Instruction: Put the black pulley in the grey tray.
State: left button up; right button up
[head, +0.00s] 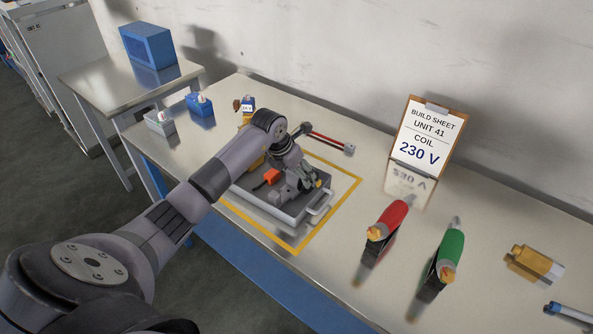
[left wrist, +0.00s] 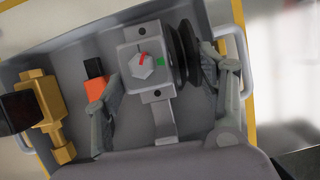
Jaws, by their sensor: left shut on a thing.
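The grey tray (head: 262,207) lies on the bench inside a yellow outline; its inside shows in the left wrist view (left wrist: 75,62). My left gripper (head: 300,190) is low over the tray, at its right part. In the left wrist view my left gripper (left wrist: 163,78) is shut across a grey block (left wrist: 130,62) with the black pulley (left wrist: 181,56) on its right side. One finger is at the block's left side, the other at the pulley. The block has a hex head with red and green marks. I cannot tell whether it touches the tray floor. My right gripper is not in view.
An orange part (left wrist: 96,70) and a brass fitting with a black end (left wrist: 48,108) also lie in the tray. Red (head: 388,219) and green (head: 449,252) handled items stand to the right. A build sheet (head: 428,130) reading 230 V stands behind.

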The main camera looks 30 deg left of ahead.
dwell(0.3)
pick_arm(q)
jog(key=o, duration=1.4)
jog(key=shift+f, duration=0.2)
jog(key=o, duration=0.5)
jog(key=shift+r, duration=0.3)
jog(key=shift+s+r, duration=0.15)
jog(key=shift+r, duration=0.15)
jog(key=d+b+v, duration=0.1)
jog(key=b+v, duration=0.1)
jog(key=v, duration=0.9)
jog(key=shift+a, duration=0.5)
jog(key=shift+s, duration=0.1)
